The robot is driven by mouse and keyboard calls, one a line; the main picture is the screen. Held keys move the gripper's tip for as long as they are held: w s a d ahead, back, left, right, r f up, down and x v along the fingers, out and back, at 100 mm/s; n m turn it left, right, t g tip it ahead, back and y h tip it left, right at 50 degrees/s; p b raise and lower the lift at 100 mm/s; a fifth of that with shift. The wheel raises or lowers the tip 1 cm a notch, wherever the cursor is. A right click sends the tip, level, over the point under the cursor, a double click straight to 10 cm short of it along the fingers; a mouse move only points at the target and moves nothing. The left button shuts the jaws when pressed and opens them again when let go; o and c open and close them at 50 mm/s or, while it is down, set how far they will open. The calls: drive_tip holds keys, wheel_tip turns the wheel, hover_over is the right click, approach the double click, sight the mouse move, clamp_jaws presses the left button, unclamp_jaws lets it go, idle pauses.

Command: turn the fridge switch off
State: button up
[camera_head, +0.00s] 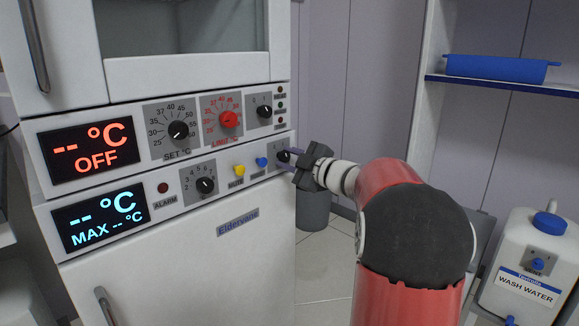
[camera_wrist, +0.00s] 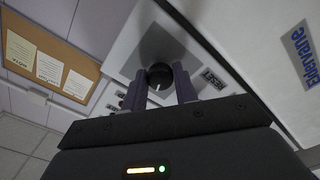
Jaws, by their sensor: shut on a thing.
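The fridge (camera_head: 170,265) is the lower white unit marked Eldervane. Its display (camera_head: 101,217) shows "-- °C" and "MAX -- °C" in light blue. The black fridge switch knob (camera_head: 283,156) sits at the right end of the lower panel, partly hidden by my gripper (camera_head: 293,165). In the wrist view, the knob (camera_wrist: 159,75) is between the two fingers of my gripper (camera_wrist: 158,88), with its white pointer mark showing. The fingers are shut on the knob, one on each side.
The upper unit's display (camera_head: 89,147) reads "-- °C OFF". A blue button (camera_head: 261,162), yellow button (camera_head: 239,170) and dial (camera_head: 205,185) lie left of the knob. A grey bin (camera_head: 313,211) stands behind my arm. A wash water tank (camera_head: 530,265) stands at right.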

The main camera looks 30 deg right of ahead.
drive_tip(key=shift+n+b, duration=0.4)
drive_tip(key=shift+n, duration=0.6)
drive_tip(key=o, duration=1)
drive_tip(key=shift+c, duration=0.2)
drive_tip(key=v, duration=0.7)
drive_tip(key=shift+s, duration=0.4)
drive_tip(key=shift+d+r, duration=0.1)
drive_tip(key=shift+r, duration=0.05)
